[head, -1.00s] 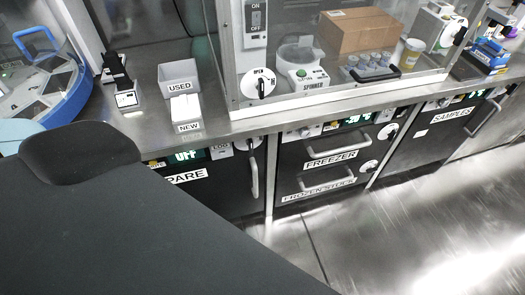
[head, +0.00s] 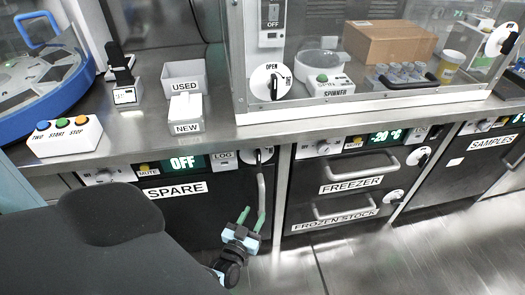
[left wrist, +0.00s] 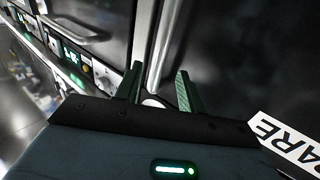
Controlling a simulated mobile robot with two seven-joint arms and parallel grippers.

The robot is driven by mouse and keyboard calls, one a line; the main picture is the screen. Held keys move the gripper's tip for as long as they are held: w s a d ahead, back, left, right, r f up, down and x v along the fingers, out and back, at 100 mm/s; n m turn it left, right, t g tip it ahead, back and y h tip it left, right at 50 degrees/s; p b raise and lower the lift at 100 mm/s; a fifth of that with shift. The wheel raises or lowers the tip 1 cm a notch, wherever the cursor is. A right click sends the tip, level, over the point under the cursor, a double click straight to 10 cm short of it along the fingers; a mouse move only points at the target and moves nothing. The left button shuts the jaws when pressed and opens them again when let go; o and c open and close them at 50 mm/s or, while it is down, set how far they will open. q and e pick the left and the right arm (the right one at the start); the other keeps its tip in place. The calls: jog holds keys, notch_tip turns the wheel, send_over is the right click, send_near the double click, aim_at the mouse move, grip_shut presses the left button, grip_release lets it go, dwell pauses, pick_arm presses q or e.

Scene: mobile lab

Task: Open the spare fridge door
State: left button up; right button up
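The spare fridge (head: 200,215) is a dark under-counter unit with a SPARE label (head: 176,191) and a green display reading OFF (head: 187,162). Its door looks shut. Its vertical grey handle (head: 262,190) is at the door's right edge, below a white round dial (head: 259,154). My left gripper (head: 252,217) is open, its green fingers close to the handle's lower part. In the left wrist view, the handle bar (left wrist: 167,35) runs up between the two spread fingers (left wrist: 158,84). I cannot tell whether they touch it. My right gripper is out of view.
The freezer (head: 355,185), with two horizontal handles, adjoins on the right; the samples unit (head: 491,142) is beyond it. The counter above holds a button box (head: 66,138), bins marked USED (head: 185,76) and NEW (head: 187,112), and a glass-fronted enclosure. Floor in front of the freezer is clear.

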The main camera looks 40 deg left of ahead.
aim_at(261, 202)
pick_arm(q)
jog(key=b+x, duration=0.1)
jog(key=x, duration=0.5)
jog(key=shift+w+f, duration=0.1)
jog(key=shift+w, duration=0.15)
jog(key=shift+w+a+b, duration=0.2)
jog(key=shift+w+b, duration=0.15)
jog(key=shift+w, duration=0.15)
grip_shut()
